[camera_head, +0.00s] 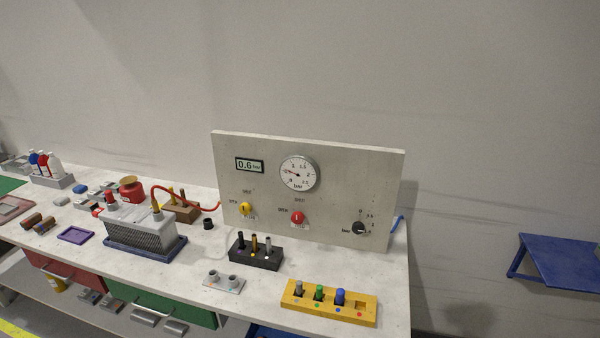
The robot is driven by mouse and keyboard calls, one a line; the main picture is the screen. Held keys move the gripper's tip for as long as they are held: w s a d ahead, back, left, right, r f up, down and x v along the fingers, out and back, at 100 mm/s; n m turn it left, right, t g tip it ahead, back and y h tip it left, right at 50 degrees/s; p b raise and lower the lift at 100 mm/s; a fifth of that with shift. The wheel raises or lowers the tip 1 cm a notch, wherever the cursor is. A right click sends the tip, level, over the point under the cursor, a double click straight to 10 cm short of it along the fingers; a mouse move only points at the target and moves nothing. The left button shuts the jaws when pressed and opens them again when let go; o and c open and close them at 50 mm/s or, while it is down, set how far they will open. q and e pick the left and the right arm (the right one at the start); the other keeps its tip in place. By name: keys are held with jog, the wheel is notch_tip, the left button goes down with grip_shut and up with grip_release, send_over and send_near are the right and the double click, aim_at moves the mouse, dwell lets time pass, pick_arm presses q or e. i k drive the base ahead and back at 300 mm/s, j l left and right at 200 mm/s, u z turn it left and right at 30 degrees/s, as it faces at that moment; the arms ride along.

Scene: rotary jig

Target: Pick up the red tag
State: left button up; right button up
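I cannot tell for certain which item is the red tag. A small red round piece (43,161) stands beside a blue round piece (33,157) and white bottles in a grey rack (55,182) at the far left of the bench. Another small red item (97,212) lies on the bench left of the grey finned block, partly hidden by it. Neither of my grippers is in view.
A bench (200,308) carries an upright panel (330,180) with a gauge and knobs, a grey finned block (145,232) with a red cable, a black holder (258,258), a yellow block (325,308) and a purple tray (75,235). A blue shelf (560,258) is at right.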

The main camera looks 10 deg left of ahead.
aim_at(95, 214)
jog(key=i+j+u, duration=0.25)
jog(key=j+u, duration=0.25)
jog(key=i+j+u, duration=0.3)
jog(key=j+u, duration=0.15)
jog(key=i+j+u, duration=0.5)
jog(key=k+l+z, duration=0.1)
jog(key=z, duration=1.2)
jog(key=u, duration=1.4)
